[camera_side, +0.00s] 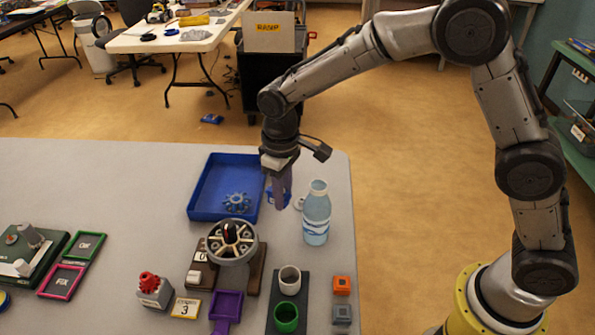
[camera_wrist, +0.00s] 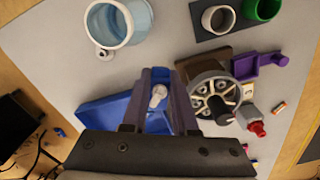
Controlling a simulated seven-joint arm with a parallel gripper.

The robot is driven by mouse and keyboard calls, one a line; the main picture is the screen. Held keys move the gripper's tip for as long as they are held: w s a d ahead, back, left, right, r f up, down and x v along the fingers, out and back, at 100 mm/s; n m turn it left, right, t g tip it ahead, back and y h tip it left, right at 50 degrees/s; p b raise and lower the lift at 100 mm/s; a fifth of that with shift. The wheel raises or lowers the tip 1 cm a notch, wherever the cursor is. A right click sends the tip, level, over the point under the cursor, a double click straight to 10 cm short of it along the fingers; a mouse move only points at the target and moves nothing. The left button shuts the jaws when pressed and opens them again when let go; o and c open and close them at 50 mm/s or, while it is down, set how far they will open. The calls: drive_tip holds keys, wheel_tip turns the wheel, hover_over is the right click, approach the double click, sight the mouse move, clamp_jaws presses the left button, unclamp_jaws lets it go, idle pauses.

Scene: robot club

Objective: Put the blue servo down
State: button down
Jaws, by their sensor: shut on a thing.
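My gripper (camera_side: 281,198) points down beside the right wall of the blue tray (camera_side: 196,200). It is shut on the blue servo (camera_wrist: 158,121), which sits between the two fingers with its white horn (camera_wrist: 158,95) showing in the wrist view. In the side view the fingers cover most of the servo, and only bits of blue show around them. I cannot tell whether the servo touches the table. The tray also shows in the wrist view (camera_wrist: 104,111), just left of the fingers and partly hidden by the gripper.
A blue water bottle (camera_side: 316,217) stands close to the right of my gripper, with a small white ring (camera_side: 299,203) beside it. A blue-grey gear (camera_side: 236,203) lies in the tray. A spoked wheel on a stand (camera_side: 232,243) is in front. The table's left-back area is clear.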

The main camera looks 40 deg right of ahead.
drive_tip(key=w+d+m, duration=0.3)
drive_tip(key=d+m, duration=0.1)
drive_tip(key=d, duration=1.5)
hover_over(301, 172)
drive_tip(key=f, duration=0.9)
drive_tip(key=shift+s+a, duration=0.1)
drive_tip(key=shift+s, duration=0.2)
drive_tip(key=shift+w+f, duration=0.35)
drive_tip(key=shift+f, duration=1.6)
drive_tip(key=shift+f, duration=0.15)
drive_tip(key=c, duration=0.7)
unclamp_jaws()
